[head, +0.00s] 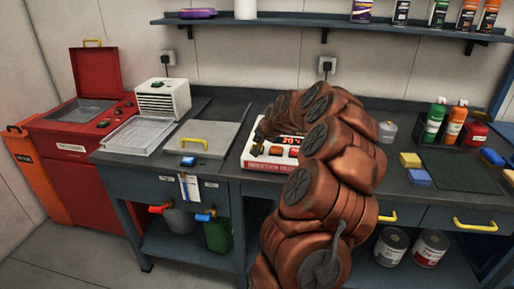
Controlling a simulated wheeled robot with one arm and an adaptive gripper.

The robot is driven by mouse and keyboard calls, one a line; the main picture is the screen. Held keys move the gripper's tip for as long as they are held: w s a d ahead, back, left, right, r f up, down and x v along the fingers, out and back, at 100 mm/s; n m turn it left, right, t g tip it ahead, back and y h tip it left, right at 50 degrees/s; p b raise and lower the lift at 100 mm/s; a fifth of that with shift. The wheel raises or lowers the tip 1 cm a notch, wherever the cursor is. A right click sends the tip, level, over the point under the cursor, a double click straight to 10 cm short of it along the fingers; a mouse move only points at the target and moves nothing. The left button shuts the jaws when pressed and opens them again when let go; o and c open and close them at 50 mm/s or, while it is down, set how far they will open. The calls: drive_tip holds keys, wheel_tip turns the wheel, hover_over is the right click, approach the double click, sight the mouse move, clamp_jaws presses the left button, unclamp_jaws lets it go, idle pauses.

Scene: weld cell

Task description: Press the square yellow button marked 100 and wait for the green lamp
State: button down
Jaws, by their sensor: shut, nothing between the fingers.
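A white and red box (271,163) with red lettering on its front, which seems to read induction heater, stands on the bench at the middle. Its top panel shows red digits and red-orange buttons (276,151). My gripper (257,149) is small and dark at the end of my arm. It is shut and empty, over the left part of the panel; I cannot tell whether it touches. I cannot make out the yellow button marked 100 or a green lamp; my arm covers the right of the box and my gripper part of the left.
A grey lidded unit with a yellow handle (206,143) and a clear tray (138,134) lie left of the box. Bottles (434,121), a yellow block (410,160) and a blue block (419,177) stand right. A shelf (330,27) runs above.

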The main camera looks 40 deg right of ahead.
drive_tip(key=shift+f, duration=0.15)
idle(0.7)
drive_tip(key=shift+f+b, duration=0.3)
drive_tip(key=shift+b, duration=0.15)
drive_tip(key=shift+f+b, duration=0.4)
drive_tip(key=shift+f, duration=0.1)
idle(0.8)
idle(0.3)
drive_tip(key=shift+r, duration=0.95)
drive_tip(key=shift+r, duration=0.1)
drive_tip(key=shift+r, duration=2.4)
